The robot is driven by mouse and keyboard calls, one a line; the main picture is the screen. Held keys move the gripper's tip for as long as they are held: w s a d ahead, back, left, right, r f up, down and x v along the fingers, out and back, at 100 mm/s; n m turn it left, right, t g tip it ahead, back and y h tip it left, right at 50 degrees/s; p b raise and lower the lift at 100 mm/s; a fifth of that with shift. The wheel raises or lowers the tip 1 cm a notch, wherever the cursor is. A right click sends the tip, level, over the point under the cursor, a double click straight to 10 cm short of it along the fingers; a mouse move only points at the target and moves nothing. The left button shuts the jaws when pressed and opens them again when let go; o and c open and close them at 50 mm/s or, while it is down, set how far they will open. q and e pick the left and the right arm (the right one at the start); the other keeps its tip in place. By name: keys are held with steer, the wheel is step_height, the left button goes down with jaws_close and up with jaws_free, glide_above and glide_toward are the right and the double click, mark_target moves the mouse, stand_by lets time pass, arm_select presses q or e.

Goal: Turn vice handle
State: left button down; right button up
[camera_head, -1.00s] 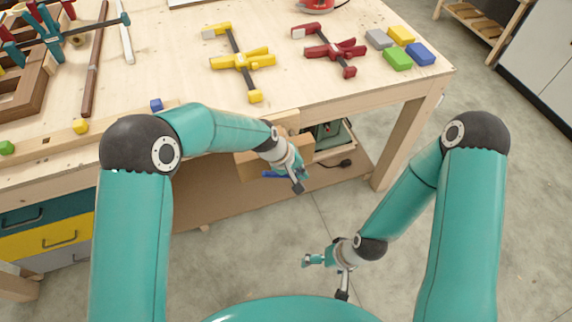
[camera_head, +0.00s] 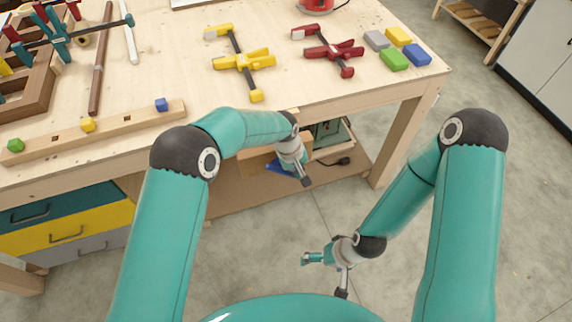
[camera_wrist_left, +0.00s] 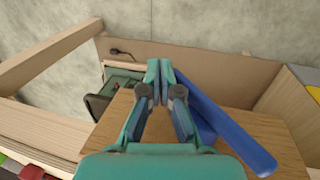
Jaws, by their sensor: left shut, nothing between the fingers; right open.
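The blue vice handle (camera_wrist_left: 228,130) is a long bar on the front of the vice's wooden jaw (camera_wrist_left: 285,150). In the left wrist view it runs slantwise from near my fingertips to the lower right. In the head view only a bit of the handle (camera_head: 279,168) shows, beside my left gripper (camera_head: 306,181), below the bench's front edge. My left gripper (camera_wrist_left: 160,74) is shut and empty, its fingers to the left of the bar; whether they touch it I cannot tell. My right gripper (camera_head: 323,277) is open and empty, low over the floor.
The workbench (camera_head: 180,75) carries a yellow clamp (camera_head: 242,62), a red clamp (camera_head: 332,50) and several coloured blocks. A wooden strip (camera_head: 55,142) lies along its front edge. Drawers (camera_head: 75,232) are below left. A green case (camera_head: 328,130) stands under the bench. Floor at right is free.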

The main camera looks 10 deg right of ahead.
arm_select(q)
steer(key=shift+s+f+y, duration=0.1)
steer(key=shift+f+y, duration=0.2)
steer(key=shift+y, duration=0.2)
arm_select(e)
steer(key=shift+s+f, duration=0.2)
steer(key=shift+s, duration=0.05)
steer(key=shift+s+d+f, duration=0.1)
steer(key=shift+d, duration=0.05)
stand_by(1.5)
